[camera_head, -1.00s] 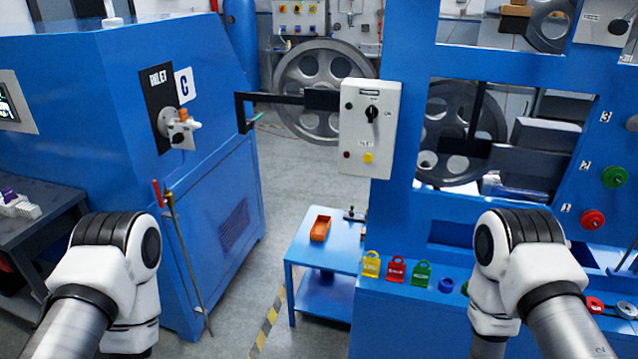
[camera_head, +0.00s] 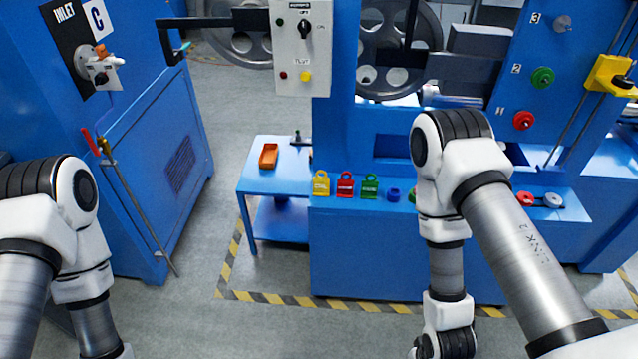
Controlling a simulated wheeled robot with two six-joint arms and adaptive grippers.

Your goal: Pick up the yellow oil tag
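The yellow oil tag (camera_head: 321,184) stands at the left end of a row on the blue ledge of the machine. A red tag (camera_head: 345,186) and a green tag (camera_head: 370,187) stand to its right. My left arm comes in at the left edge and my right arm hangs down in front of the machine, right of the tags. Neither arm touches the tags. Both grippers are outside the picture, so their state does not show.
A control box (camera_head: 303,47) overhangs behind the tags. A blue cabinet (camera_head: 150,140) stands at left.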

